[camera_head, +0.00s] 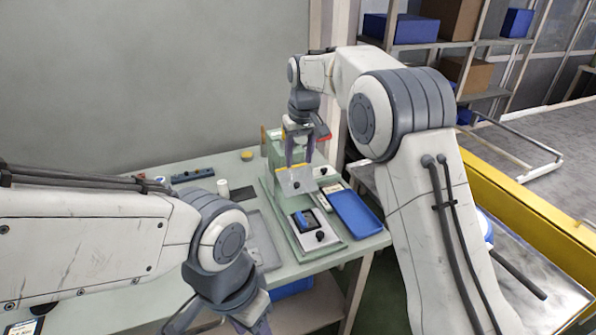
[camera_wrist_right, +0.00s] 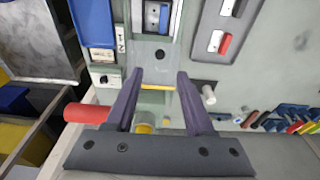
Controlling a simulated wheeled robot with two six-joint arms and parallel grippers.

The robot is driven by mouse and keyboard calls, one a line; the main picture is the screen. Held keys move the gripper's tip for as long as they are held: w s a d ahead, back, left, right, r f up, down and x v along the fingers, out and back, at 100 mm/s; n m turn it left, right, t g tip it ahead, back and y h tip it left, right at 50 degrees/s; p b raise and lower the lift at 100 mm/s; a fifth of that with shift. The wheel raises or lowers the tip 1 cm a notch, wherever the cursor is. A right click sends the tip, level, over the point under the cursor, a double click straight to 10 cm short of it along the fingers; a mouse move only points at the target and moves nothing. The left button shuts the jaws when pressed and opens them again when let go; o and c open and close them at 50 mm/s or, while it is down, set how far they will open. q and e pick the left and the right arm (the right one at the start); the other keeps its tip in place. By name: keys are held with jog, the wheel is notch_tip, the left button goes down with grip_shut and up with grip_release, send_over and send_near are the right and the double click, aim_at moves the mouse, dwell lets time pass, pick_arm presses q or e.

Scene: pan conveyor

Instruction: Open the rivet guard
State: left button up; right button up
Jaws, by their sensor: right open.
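The rivet guard (camera_head: 297,181) is a clear panel with a dark knob, low on the front of the green riveting press (camera_head: 277,150). In the right wrist view the guard (camera_wrist_right: 160,68) shows with its dark knob and a yellow strip along its edge. My right gripper (camera_head: 298,160) is above the guard, fingers pointing down. In the wrist view the right gripper (camera_wrist_right: 168,80) is open, its fingers on either side of the strip, with nothing clearly held. A blue part (camera_head: 304,220) sits in the fixture in front of the guard. My left gripper (camera_head: 245,322) is cut off by the bottom edge.
A blue tray (camera_head: 356,213) lies right of the press. A grey tray (camera_wrist_right: 202,70) with red and white pieces lies at the other side. A red cylinder (camera_wrist_right: 88,113) and a white post (camera_wrist_right: 208,95) stand near my right fingers. Yellow rail (camera_head: 520,195) runs at right.

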jog(key=shift+s+r, duration=0.2)
jog(key=shift+r, duration=1.05)
jog(key=shift+c, duration=0.3)
